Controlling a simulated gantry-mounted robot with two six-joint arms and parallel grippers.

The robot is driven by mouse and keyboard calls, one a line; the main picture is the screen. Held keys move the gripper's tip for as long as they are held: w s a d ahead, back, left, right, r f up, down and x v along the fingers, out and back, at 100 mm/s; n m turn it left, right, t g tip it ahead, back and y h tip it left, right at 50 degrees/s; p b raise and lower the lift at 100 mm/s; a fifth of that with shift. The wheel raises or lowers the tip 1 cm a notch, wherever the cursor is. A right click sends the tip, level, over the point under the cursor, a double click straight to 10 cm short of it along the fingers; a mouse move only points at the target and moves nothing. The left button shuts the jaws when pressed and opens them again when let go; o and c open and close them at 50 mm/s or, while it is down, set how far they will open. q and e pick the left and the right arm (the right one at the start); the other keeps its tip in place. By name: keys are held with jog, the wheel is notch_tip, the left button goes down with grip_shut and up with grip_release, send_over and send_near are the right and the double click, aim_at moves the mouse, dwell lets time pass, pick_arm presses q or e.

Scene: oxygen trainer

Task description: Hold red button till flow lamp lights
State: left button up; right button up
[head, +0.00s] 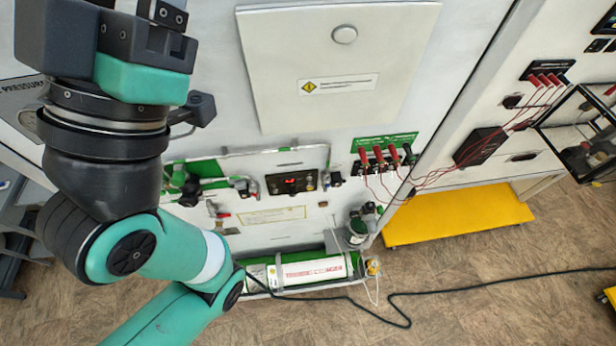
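The trainer panel (285,150) stands upright in the middle of the head view. A small dark module (292,182) with red on its face sits on it. It is too small to tell whether the red is a button or a lit display. I cannot single out the flow lamp. My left arm rises from the bottom left, and its dark gripper (120,35) is at the top left, in front of the panel and apart from the module. Its fingertips are not clearly shown. My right gripper is out of view.
Red-handled connectors (379,156) with thin red leads run to the right cabinet. A green and white cylinder (312,270) lies at the panel's foot. A yellow platform (460,214) is at the right. A black cable (470,288) crosses the floor. My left arm hides the panel's left part.

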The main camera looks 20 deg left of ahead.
pick_arm(q)
grip_shut()
dwell(1.5)
